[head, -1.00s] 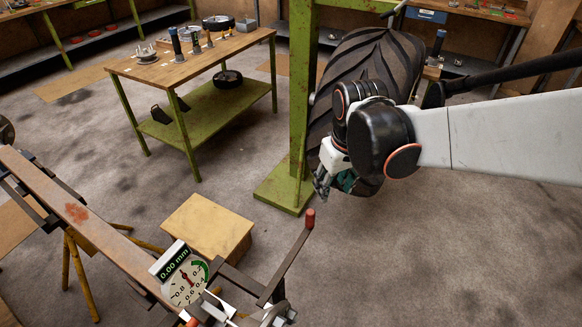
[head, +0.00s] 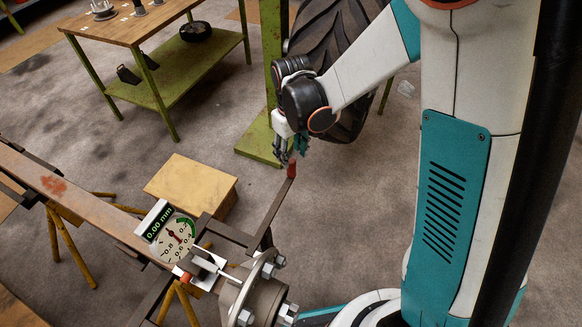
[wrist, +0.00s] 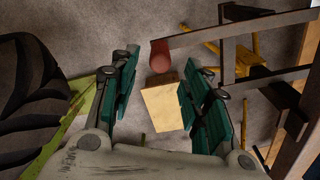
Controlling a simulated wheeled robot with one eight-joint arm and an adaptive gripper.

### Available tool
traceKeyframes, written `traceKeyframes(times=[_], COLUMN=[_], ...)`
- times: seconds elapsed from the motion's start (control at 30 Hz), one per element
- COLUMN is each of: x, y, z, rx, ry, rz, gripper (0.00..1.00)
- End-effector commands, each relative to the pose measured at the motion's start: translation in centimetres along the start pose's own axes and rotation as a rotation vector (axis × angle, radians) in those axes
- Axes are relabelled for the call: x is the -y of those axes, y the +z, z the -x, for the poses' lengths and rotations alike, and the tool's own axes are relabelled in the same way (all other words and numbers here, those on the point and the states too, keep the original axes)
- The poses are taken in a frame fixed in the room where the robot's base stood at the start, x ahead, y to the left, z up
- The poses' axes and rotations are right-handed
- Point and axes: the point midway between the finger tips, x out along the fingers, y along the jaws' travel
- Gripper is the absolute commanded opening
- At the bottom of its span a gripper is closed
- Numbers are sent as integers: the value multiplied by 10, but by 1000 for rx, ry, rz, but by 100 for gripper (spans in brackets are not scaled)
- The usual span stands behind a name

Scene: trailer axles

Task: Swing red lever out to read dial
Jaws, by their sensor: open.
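The red lever tip (head: 292,169) is a small red knob on the end of a dark metal bar (head: 272,210) that rises from the hub. My gripper (head: 289,158) is just above the red tip in the head view. In the wrist view my gripper (wrist: 160,100) is open, its teal fingers apart, and the red tip (wrist: 160,56) shows between and beyond the fingertips. I cannot tell whether they touch. The dial (head: 173,238) is a white round gauge with a green arc and a display reading 0.00 mm, left of the lever.
A wooden box (head: 190,184) sits on the floor behind the dial. A rusty axle beam (head: 75,200) on yellow stands runs left. A hub with bolts (head: 255,290) is below the lever. A green post (head: 262,140) and large tire (head: 325,40) stand behind my gripper.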

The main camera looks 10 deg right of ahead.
Motion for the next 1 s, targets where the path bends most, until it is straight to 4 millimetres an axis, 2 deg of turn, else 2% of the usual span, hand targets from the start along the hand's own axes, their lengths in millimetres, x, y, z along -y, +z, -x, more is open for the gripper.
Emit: traceKeyframes(times=[0.03, 0.1, 0.3, 0.5, 0.8, 1.0], x=[0, 0, 0, 0, 0, 0], y=[0, 0, 0, 0, 0, 0], z=[-14, -27, -56, -68, -68, -68], rx=[0, 0, 0, 0, 0, 0], ry=[0, 0, 0, 0, 0, 0], rz=[0, 0, 0, 0, 0, 0], gripper=[43, 43, 43, 43, 43, 0])
